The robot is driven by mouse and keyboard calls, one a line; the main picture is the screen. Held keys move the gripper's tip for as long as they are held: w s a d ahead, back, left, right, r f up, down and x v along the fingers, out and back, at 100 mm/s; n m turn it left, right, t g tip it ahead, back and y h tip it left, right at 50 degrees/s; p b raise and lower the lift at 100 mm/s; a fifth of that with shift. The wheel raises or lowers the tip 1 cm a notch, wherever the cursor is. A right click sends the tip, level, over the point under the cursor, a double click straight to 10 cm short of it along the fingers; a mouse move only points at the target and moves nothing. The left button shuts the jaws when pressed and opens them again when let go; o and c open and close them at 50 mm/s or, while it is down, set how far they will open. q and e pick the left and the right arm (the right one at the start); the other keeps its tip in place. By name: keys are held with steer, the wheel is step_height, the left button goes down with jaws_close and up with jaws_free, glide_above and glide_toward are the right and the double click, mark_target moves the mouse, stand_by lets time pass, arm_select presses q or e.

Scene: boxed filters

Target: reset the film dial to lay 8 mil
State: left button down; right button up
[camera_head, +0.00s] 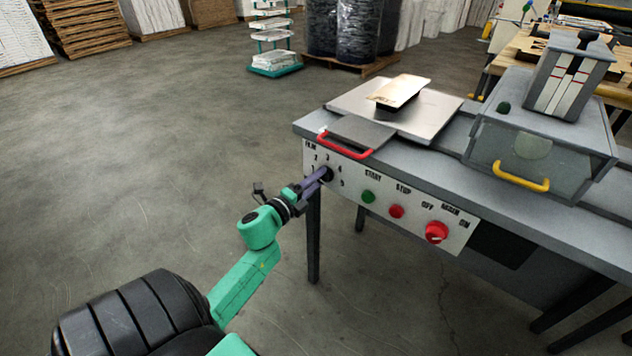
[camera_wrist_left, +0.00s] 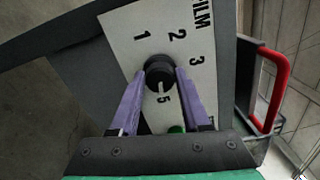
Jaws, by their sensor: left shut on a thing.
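The film dial is a round black knob (camera_head: 328,174) at the left end of the white control panel on the machine's front. It also shows in the left wrist view (camera_wrist_left: 157,71), with the numerals 1, 2, 3 and 5 visible around it. The 4 is hidden there, apparently behind a finger. A pale line on the knob seems to point toward the 5. My left gripper (camera_head: 321,176) is shut on the knob, its two purple fingers (camera_wrist_left: 155,84) on either side of it. My right gripper is not in view.
On the panel to the right are a green start button (camera_head: 368,196), a red stop button (camera_head: 396,211) and a red main switch (camera_head: 437,232). A red handle (camera_head: 345,151) juts out just above the dial. The floor left of the machine is clear.

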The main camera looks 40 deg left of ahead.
arm_select(q)
steer(key=shift+w+r, duration=0.1)
steer(key=shift+r, duration=0.35)
steer(key=shift+c, duration=1.8)
jaws_free()
steer(key=s, duration=1.4)
steer(key=shift+d+f, duration=0.15)
steer(key=shift+f, duration=0.25)
